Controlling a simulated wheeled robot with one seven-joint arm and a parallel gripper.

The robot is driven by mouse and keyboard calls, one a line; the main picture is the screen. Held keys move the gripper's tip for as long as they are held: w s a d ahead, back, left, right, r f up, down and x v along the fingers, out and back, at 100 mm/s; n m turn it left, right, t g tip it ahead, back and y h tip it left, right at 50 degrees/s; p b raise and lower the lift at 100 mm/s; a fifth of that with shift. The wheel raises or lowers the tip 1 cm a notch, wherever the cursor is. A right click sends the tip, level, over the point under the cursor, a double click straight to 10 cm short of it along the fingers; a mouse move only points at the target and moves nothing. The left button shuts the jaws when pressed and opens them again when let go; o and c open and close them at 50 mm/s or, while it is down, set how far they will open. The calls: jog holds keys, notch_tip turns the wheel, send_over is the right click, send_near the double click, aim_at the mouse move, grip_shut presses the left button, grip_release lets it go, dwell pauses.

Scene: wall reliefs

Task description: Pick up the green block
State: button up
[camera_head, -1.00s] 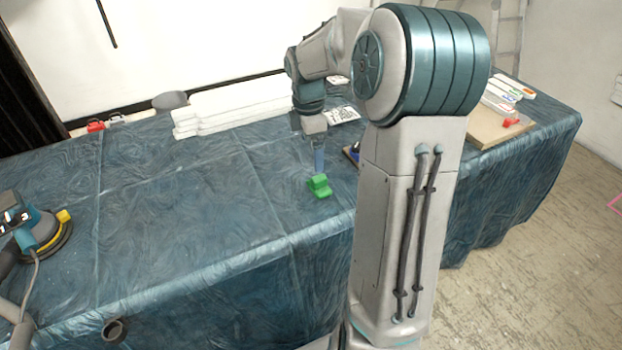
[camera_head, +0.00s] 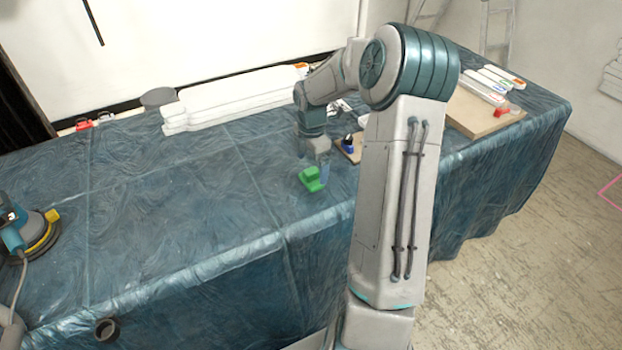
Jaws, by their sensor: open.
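The green block (camera_head: 312,180) has a stepped shape and rests on the blue sheet-covered table (camera_head: 180,215), near its front edge and left of my arm. My gripper (camera_head: 318,172) points down right at the block. Its fingers are small in the view; one shows at the block's right side, close to it. The jaws are open. Whether a finger touches the block cannot be told.
A small board with a dark blue item (camera_head: 348,145) lies just right of my gripper. White stacked panels (camera_head: 235,100) lie behind. A sander (camera_head: 32,235) is at the left and a dark ring (camera_head: 106,330) at the front. The table's middle left is clear.

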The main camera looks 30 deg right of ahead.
aim_at(311, 170)
notch_tip(311, 170, down, 4)
jog(key=shift+w+f, duration=0.1)
jog(key=shift+f, duration=0.15)
jog(key=c, duration=1.1)
jog(key=shift+r, duration=0.1)
notch_tip(311, 170, up, 4)
jog(key=shift+r, duration=0.1)
jog(key=s+d+r, duration=0.2)
jog(key=d, duration=0.1)
jog(key=s+d+r, duration=0.2)
jog(key=d, duration=0.1)
jog(key=s+d+r, duration=0.2)
jog(key=d, duration=0.1)
jog(key=shift+s+d+r, duration=0.2)
jog(key=shift+d+r, duration=0.15)
jog(key=shift+d, duration=0.05)
jog(key=shift+o, duration=0.6)
